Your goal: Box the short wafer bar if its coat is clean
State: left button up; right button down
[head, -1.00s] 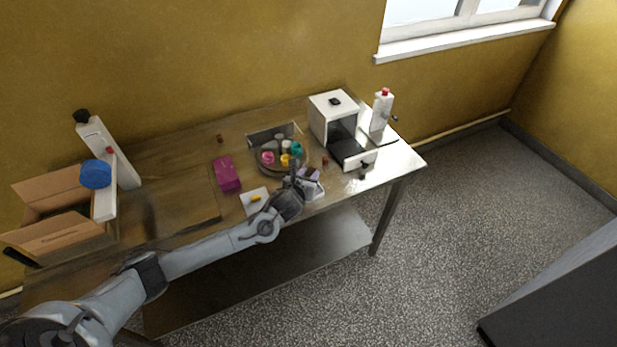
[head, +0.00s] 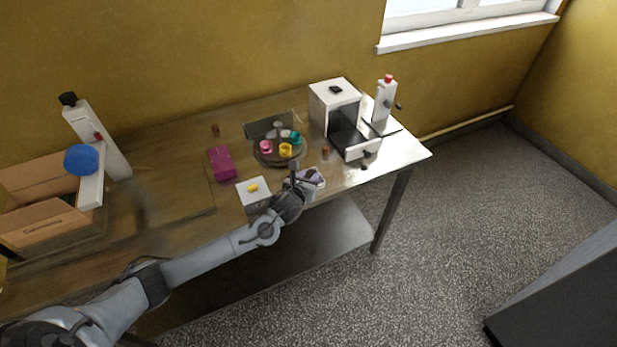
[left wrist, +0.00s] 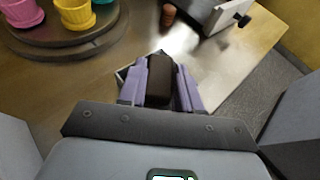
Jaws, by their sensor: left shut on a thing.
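My left gripper (head: 299,180) is over the front edge of the table, beside the round tray. In the left wrist view its purple fingers (left wrist: 160,100) are shut on a dark brown bar (left wrist: 160,78). The bar's visible face looks evenly dark; its other sides are hidden, so I cannot tell whether its whole coat is clean. A white holder lies below the gripper, mostly covered by it. A magenta box (head: 221,163) and a white box with a yellow piece on top (head: 253,194) stand to the left. My right gripper is not in view.
A round tray (head: 262,157) holds pink, yellow and teal cups. A white machine (head: 333,105) with a pulled-out front tray stands behind right, near a white bottle-like stand (head: 384,100).

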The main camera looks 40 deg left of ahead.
pick_arm(q)
jog(key=shift+f, duration=0.55)
